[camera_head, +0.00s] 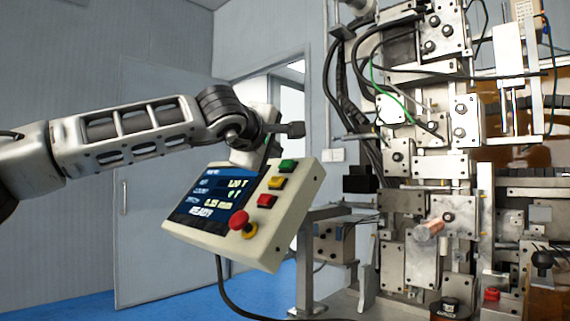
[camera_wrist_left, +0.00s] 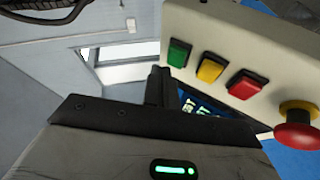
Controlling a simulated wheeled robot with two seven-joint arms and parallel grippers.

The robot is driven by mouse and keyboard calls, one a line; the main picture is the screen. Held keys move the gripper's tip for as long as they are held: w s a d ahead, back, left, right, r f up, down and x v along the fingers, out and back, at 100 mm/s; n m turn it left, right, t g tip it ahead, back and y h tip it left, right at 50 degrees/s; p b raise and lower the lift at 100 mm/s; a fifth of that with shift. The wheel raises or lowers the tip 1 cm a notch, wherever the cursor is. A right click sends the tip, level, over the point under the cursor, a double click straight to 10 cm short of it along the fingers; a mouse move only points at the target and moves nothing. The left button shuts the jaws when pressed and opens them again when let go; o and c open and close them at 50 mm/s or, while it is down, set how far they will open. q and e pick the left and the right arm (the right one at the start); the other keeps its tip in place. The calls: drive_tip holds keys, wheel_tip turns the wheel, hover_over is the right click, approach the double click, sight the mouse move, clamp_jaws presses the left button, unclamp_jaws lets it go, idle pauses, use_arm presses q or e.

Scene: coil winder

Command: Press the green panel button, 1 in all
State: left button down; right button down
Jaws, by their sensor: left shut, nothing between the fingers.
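The green button (camera_head: 288,166) is at the top of a button column on a tilted cream control panel (camera_head: 262,250). It also shows in the left wrist view (camera_wrist_left: 178,53). My left gripper (camera_head: 297,130) is shut and empty, just above the green button in the head view. In the left wrist view its shut fingers (camera_wrist_left: 160,75) end beside and below the green button. I see no clear contact, and the exact gap cannot be told. My right gripper is not in view.
Below the green button are a yellow button (camera_head: 277,182), a red button (camera_head: 267,201) and a red mushroom knob (camera_head: 239,220). The panel's screen (camera_head: 212,195) reads READY. The coil winder (camera_head: 430,200), with cables and metal blocks, stands close on the right.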

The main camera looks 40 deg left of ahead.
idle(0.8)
use_arm(q)
drive_tip(key=shift+w+f, duration=0.25)
drive_tip(key=shift+w, duration=0.1)
